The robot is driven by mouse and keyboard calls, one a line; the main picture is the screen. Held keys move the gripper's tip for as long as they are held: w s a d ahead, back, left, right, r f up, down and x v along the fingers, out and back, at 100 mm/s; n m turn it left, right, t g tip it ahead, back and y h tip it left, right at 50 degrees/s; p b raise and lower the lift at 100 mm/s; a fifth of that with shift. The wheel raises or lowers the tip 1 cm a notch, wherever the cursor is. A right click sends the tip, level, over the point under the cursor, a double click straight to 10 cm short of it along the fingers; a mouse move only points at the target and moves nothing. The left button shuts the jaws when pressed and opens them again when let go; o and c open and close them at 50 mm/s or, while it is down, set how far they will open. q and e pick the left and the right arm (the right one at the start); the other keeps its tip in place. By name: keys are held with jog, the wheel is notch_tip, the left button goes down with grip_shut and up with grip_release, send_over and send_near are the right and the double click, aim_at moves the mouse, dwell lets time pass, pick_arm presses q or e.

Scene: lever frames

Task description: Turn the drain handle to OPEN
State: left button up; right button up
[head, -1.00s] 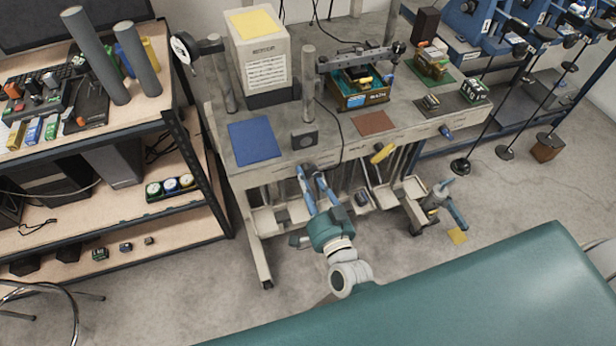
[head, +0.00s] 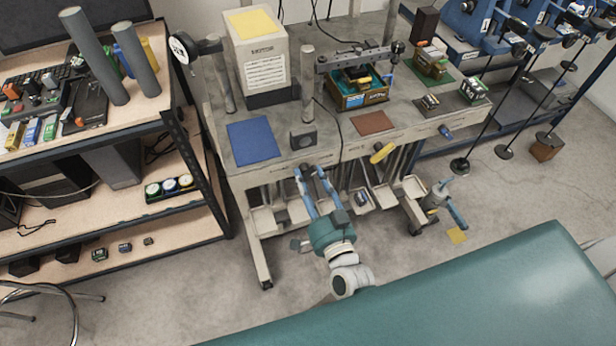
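My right gripper (head: 310,175) has two long blue fingers spread apart. It reaches up to the front edge of the grey bench (head: 222,165), below the blue mat. A small dark part shows between the fingertips; I cannot tell whether they touch it. A yellow lever handle (head: 382,152) sticks out from the bench front to the right, tilted, apart from the gripper. A smaller blue handle (head: 445,132) sits further right on the same edge. The labels are too small to read, so I cannot tell which handle is the drain handle.
The bench top holds a white box (head: 262,75), a blue mat (head: 253,140), a brown mat (head: 374,123) and a post (head: 307,85). Small trays hang below the front edge. A shelf unit (head: 185,150) stands at left.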

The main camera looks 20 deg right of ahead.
jog(key=s, duration=1.1)
jog(key=shift+d, duration=0.25)
jog(key=s+f+n+g+y+b, duration=0.1)
jog(key=s+f+n+g, duration=0.35)
jog(key=f, duration=1.15)
jog(key=s+f+n+g+y, duration=0.1)
jog(key=s+f+n+g, duration=0.4)
jog(key=f, duration=1.1)
jog(key=s+d+f+g+h, duration=0.1)
jog(key=s+d+f+g, duration=0.1)
jog(key=s+f, duration=0.3)
jog(key=s+d+f+n+g, duration=0.1)
jog(key=s+d+f+g, duration=0.2)
jog(key=s, duration=0.7)
jog(key=s+d+f+g+h+b, duration=0.1)
jog(key=s+d+f+g, duration=0.1)
jog(key=s+f, duration=0.5)
jog(key=shift+s+d+f+n+h, duration=0.25)
jog(key=shift+d+f+n+h, duration=0.1)
jog(key=shift+d, duration=0.1)
